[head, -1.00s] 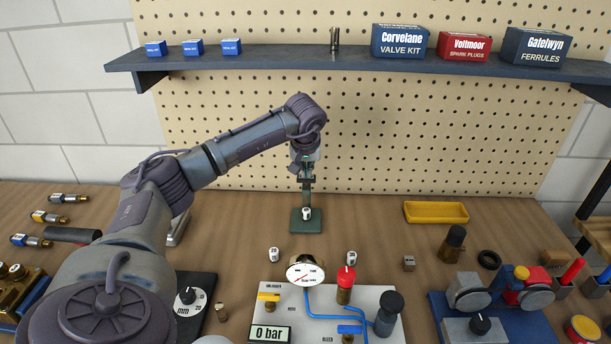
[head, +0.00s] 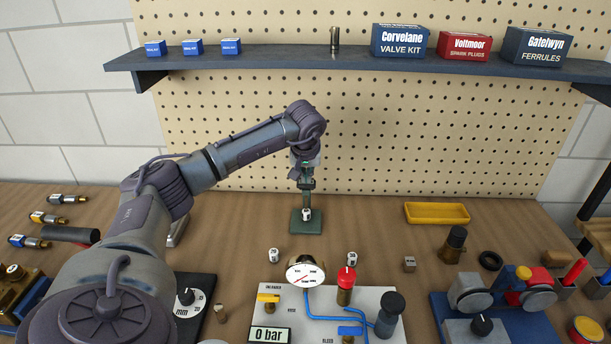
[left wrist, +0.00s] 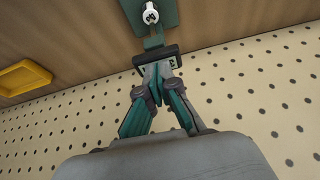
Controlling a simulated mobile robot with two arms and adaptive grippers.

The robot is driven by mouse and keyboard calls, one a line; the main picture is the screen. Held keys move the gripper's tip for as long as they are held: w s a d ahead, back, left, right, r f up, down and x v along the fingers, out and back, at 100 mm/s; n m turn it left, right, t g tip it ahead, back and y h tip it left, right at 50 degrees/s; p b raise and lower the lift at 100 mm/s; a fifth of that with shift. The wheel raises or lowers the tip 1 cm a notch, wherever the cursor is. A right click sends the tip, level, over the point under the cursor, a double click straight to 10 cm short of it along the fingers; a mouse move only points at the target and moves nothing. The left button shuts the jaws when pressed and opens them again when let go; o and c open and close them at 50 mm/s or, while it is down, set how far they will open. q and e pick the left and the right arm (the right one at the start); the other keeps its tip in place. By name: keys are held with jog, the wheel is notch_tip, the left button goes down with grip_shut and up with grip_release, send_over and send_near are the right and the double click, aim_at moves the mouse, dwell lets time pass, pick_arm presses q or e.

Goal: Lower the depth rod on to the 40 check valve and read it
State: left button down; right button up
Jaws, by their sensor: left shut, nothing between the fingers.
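The depth gauge stand has a green base (head: 316,222) on the bench in front of the pegboard. A small white check valve (head: 306,214) stands on that base; it also shows in the left wrist view (left wrist: 150,15). Its number is too small to read surely. A dark slide piece (head: 306,185) is on the stand's post above the valve; in the left wrist view it is a black bar (left wrist: 143,60) with a small readout I cannot read. My left gripper (left wrist: 160,72) is shut and empty, its tips at this bar. Rod contact with the valve cannot be told.
Two more white valves, (head: 273,255) and (head: 352,258), stand in front of the stand. A test panel (head: 380,300) with gauge and knobs is nearer. A yellow tray (head: 437,213) lies right. A shelf (head: 290,60) with boxes crosses the pegboard.

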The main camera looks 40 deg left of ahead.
pick_arm(q)
notch_tip(320, 180, up, 6)
jog(key=p, duration=0.5)
dwell(0.8)
